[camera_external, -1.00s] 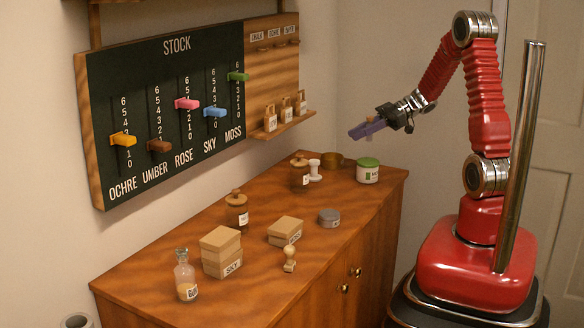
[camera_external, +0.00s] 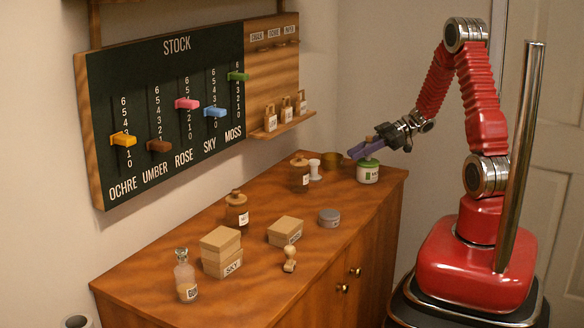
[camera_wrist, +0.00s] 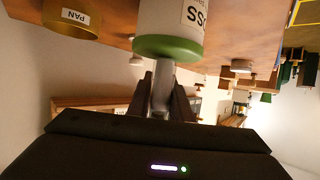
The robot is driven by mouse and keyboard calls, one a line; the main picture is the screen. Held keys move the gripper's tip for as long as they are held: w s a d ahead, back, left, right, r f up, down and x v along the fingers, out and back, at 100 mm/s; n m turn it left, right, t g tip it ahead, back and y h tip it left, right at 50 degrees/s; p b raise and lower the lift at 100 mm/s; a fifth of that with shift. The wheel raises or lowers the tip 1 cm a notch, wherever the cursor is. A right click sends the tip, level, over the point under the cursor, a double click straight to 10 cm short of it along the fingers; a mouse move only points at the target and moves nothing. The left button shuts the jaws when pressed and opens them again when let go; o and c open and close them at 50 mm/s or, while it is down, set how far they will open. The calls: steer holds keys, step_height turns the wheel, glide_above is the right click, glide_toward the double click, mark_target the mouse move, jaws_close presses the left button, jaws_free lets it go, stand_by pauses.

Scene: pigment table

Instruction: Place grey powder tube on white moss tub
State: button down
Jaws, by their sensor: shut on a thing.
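The white moss tub (camera_external: 368,174) with a green lid stands upright at the far right corner of the cabinet top. In the wrist view its white body (camera_wrist: 172,17) and green lid (camera_wrist: 168,47) appear upside down. My gripper (camera_external: 366,149) is just above the lid, shut on the grey powder tube (camera_wrist: 162,88). In the wrist view the tube sits between the dark fingers, with its far end at the lid. Whether it touches the lid I cannot tell. In the external view the fingers hide most of the tube.
A brass pan (camera_external: 332,160), a white spool-like thing (camera_external: 315,170) and a brown jar (camera_external: 300,173) stand left of the tub. A grey tin (camera_external: 329,217), a moss box (camera_external: 286,231) and sky boxes (camera_external: 221,252) stand nearer. The stock board (camera_external: 165,110) hangs on the wall.

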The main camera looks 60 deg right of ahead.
steer(key=shift+f, duration=0.1)
steer(key=c, duration=1.6)
jaws_free()
steer(key=v, duration=1.2)
